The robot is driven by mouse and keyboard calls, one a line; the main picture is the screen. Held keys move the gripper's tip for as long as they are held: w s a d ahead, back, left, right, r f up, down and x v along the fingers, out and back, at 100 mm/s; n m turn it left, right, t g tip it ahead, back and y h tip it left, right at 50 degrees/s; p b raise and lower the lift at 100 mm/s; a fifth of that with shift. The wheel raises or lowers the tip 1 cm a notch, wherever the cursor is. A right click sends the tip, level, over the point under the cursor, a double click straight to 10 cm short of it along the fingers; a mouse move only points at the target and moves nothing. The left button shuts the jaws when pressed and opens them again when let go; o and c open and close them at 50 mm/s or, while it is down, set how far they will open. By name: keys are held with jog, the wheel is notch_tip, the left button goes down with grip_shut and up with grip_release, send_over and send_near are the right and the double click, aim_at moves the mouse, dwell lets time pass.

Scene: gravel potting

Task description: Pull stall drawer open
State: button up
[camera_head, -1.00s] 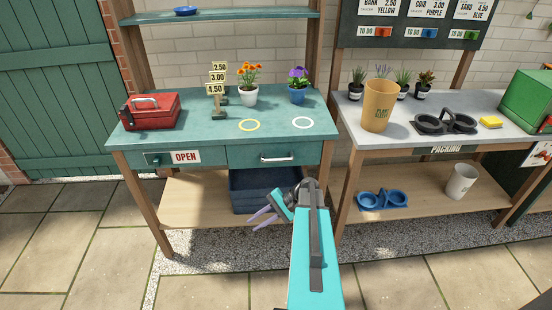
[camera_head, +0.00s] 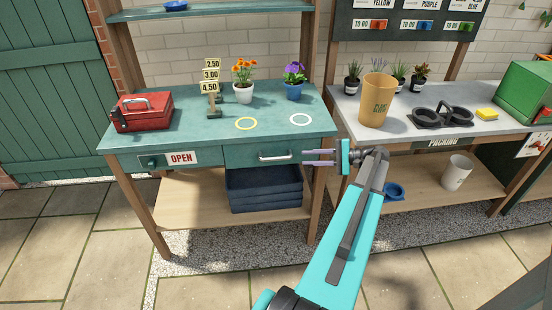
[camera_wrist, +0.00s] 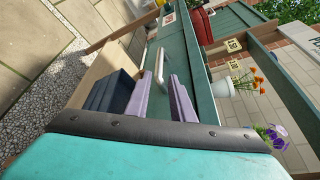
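The stall drawer (camera_head: 240,157) is a green front under the green tabletop, and it sits shut, flush with the stall.
Above the drawer stand a red toolbox (camera_head: 143,112), an orange-flowered pot (camera_head: 243,94) and a purple-flowered pot (camera_head: 293,90). A dark blue crate (camera_head: 265,190) sits on the shelf below. The packing table (camera_head: 420,133) is at right. Paving before the stall is clear.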

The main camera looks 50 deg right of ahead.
aim_at(283, 158)
jog(key=shift+w, duration=0.15)
jog(key=p+x, duration=0.2)
jog(key=x, duration=1.1)
jog(key=shift+w+a+f, duration=0.2)
